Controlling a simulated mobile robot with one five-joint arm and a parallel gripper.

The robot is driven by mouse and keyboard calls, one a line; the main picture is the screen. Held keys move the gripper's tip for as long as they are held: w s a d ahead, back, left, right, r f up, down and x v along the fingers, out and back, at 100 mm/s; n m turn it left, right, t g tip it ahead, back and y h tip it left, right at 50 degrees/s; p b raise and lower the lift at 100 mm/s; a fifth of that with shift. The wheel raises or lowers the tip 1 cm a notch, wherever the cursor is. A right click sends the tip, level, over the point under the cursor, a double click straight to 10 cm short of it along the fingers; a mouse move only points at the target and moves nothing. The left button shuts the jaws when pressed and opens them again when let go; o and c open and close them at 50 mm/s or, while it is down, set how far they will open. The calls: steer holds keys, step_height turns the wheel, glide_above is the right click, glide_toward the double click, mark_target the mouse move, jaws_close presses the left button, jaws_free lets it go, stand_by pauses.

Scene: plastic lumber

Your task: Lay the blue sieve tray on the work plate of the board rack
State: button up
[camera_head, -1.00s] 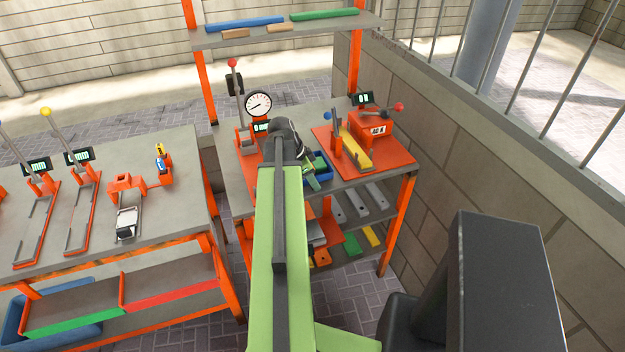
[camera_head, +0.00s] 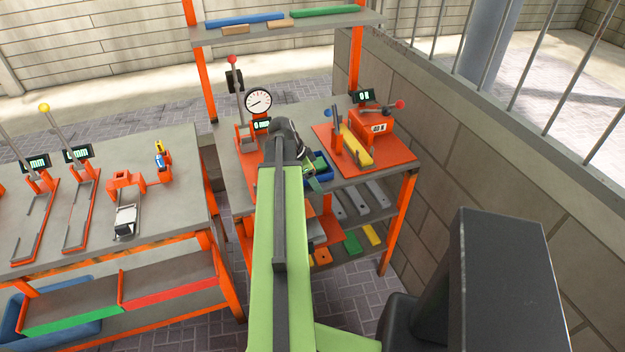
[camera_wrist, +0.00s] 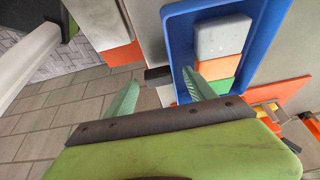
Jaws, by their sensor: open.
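In the wrist view the blue tray (camera_wrist: 183,50) holds white, green and orange blocks; no sieve holes can be made out. My gripper (camera_wrist: 160,92) is open and empty, with its pale green fingers apart. The tray's near-left wall and a dark tab lie between the fingertips in the picture; I cannot tell whether they touch. In the head view my gripper (camera_head: 313,182) is at the tray's front side. I cannot tell which surface is the work plate.
An orange plate (camera_head: 395,152) with a yellow bar (camera_head: 356,149) and a lever device stands right of the tray. A dial gauge (camera_head: 258,99) stands to its left. Grey bars lie on the shelf below. A block wall (camera_head: 460,170) borders the right side.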

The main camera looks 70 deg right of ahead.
steer(key=p+v, duration=1.6)
steer(key=v, duration=0.1)
steer(key=shift+r, duration=0.2)
steer(key=shift+w+a, duration=0.1)
steer(key=shift+w, duration=0.05)
